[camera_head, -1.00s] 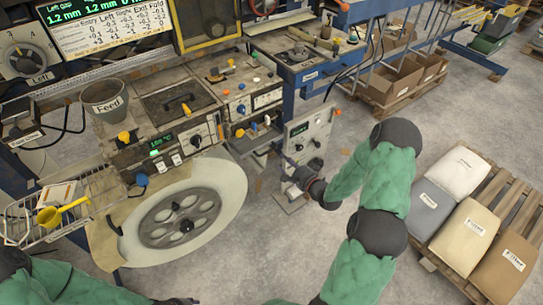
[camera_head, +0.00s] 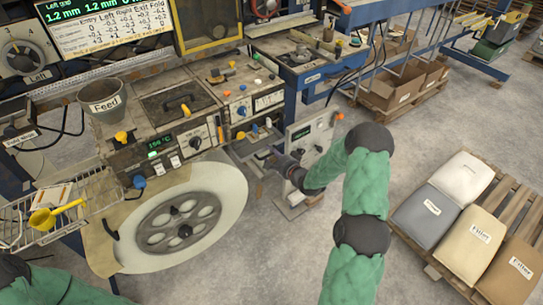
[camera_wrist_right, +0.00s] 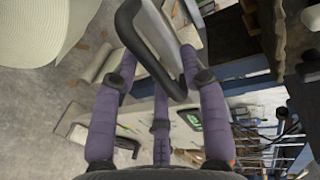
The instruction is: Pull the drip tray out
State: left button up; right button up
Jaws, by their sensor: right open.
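The drip tray (camera_head: 250,147) is a grey, shallow tray jutting from the machine's front, below the control panel. Its black bent handle (camera_wrist_right: 128,27) shows large in the right wrist view, in front of a pale grey panel. My right gripper (camera_head: 277,160) is at the tray's outer end. In the wrist view, its purple fingers (camera_wrist_right: 157,75) are spread, with the handle's bar between them. I cannot tell whether they touch it. My arm's dark wrist hides part of the gripper in the head view. My left gripper is out of frame; only its green sleeve shows.
A large pale disc with a grey spoked wheel (camera_head: 178,222) stands left of the tray. A grey control box (camera_head: 310,140) stands close to the right gripper. A pallet with several sacks (camera_head: 471,235) lies at the right. Open floor lies between.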

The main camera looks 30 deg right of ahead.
grip_shut()
jog(key=shift+s, duration=0.15)
jog(key=f+p+v, duration=0.3)
jog(key=v, duration=1.1)
jog(key=shift+s+d, duration=0.15)
jog(key=shift+s, duration=0.5)
grip_release()
jog(key=shift+r, duration=0.1)
